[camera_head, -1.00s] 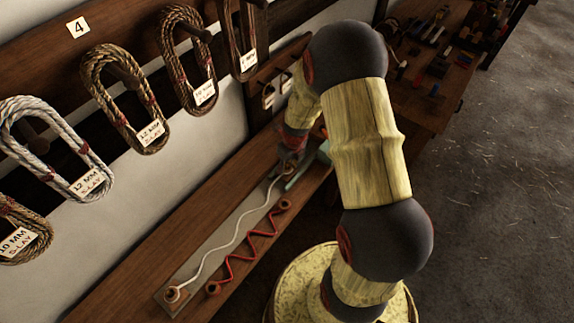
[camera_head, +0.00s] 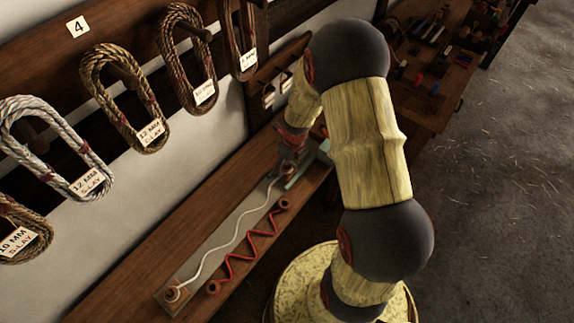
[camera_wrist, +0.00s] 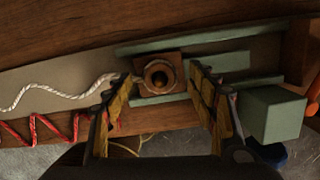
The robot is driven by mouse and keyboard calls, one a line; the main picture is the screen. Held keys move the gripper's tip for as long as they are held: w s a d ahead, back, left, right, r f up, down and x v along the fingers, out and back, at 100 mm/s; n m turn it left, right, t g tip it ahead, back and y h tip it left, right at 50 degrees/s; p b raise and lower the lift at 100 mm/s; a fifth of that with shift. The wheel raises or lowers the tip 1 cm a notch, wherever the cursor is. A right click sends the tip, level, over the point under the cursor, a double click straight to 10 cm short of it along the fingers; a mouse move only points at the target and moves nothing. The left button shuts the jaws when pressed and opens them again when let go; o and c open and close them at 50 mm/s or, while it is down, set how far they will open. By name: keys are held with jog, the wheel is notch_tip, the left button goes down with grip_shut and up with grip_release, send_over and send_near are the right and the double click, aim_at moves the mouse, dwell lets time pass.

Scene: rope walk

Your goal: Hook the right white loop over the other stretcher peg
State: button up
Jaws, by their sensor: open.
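The white rope (camera_head: 228,244) lies wavy along a grey board. Its left end is at a round wooden peg (camera_head: 173,293). In the wrist view the white rope (camera_wrist: 65,90) runs right towards the other peg (camera_wrist: 159,75), a round peg on a brown square block. A thin pale ring shows around this peg, seemingly the right loop; the join with the rope is hidden behind my left fingertip. My gripper (camera_wrist: 164,77) is open, its fingers apart on either side of the peg block. In the head view my gripper (camera_head: 289,164) is over the board's far end.
A red zigzag cord (camera_head: 248,247) lies beside the white rope, with a round wooden piece at each end. Green rails (camera_wrist: 190,40) flank the peg block, and a green block (camera_wrist: 272,115) stands at right. Labelled rope coils (camera_head: 125,97) hang on the wall.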

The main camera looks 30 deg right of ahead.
notch_tip(320, 180, up, 12)
jog(key=s, duration=0.1)
jog(key=shift+s+d+f, duration=0.2)
jog(key=shift+s+f, duration=0.05)
jog(key=shift+s, duration=0.1)
dwell(0.4)
